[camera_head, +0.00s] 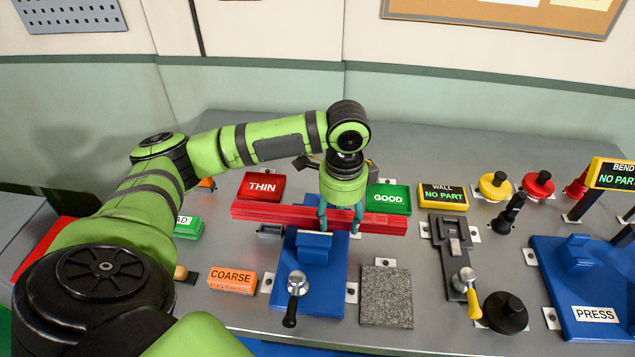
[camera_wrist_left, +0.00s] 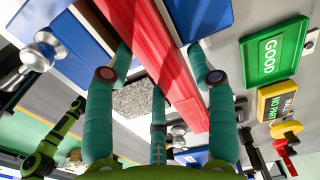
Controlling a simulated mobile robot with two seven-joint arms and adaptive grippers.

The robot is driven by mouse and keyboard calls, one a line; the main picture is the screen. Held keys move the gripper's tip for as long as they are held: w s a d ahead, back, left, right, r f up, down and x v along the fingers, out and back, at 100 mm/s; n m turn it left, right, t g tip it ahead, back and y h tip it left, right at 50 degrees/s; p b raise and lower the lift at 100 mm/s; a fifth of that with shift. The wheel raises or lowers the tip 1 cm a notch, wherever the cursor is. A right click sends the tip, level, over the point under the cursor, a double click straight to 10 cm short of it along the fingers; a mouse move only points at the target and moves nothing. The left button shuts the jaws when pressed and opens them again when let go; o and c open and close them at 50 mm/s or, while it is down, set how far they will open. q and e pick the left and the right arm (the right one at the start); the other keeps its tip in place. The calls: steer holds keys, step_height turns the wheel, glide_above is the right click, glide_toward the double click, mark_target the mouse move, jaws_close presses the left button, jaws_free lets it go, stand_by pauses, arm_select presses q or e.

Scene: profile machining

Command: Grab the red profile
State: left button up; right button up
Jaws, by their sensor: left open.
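The red profile (camera_head: 272,212) is a long ribbed bar lying left to right across the bench, behind the blue fixture (camera_head: 318,262). In the left wrist view the red profile (camera_wrist_left: 152,50) runs diagonally between my teal fingers. My left gripper (camera_head: 340,224) points down over the right half of the bar. It is open, with two fingertips on one side and the other side of the bar in the left wrist view (camera_wrist_left: 158,62) and a third finger lower down. I cannot tell whether any finger touches the bar. My right gripper is not seen.
A lever (camera_head: 296,288) rises at the blue fixture's front. A granite block (camera_head: 386,296), a clamp station (camera_head: 452,255) and a blue PRESS plate (camera_head: 590,290) stand to the right.

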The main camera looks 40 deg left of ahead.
arm_select(q)
jaws_close()
steer(key=shift+r, duration=0.15)
